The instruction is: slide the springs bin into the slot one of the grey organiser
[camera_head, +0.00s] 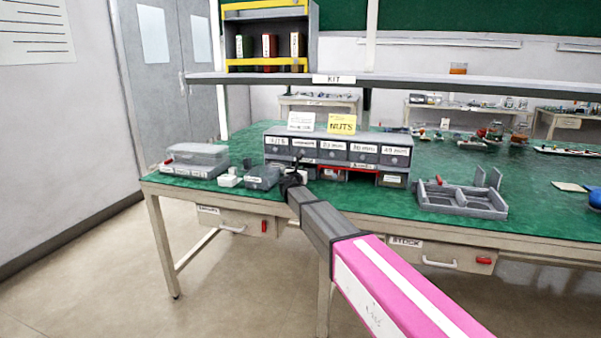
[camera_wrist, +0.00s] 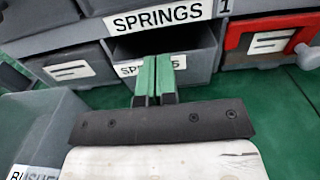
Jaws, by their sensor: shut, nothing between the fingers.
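The grey organiser (camera_head: 340,141) stands on the green bench with a row of labelled drawers above lower slots. In the wrist view, the springs bin (camera_wrist: 205,67) is a grey open bin, inside the lower slot (camera_wrist: 152,42) under the organiser's "SPRINGS 1" label (camera_wrist: 168,16). Its labelled front faces me, and a dark gap shows above it. My gripper (camera_wrist: 157,62) is shut and empty, its green fingertips in front of the bin's label and partly covering it. I cannot tell whether they touch. In the head view my gripper (camera_head: 291,178) hides this bin.
A loose grey bin labelled "BUSHE…" (camera_wrist: 45,118) stands close on the left, also seen in the head view (camera_head: 262,177). A red-framed slot (camera_wrist: 270,35) is right of the springs slot. A grey divided tray (camera_head: 462,197) lies further right, with clear green bench between.

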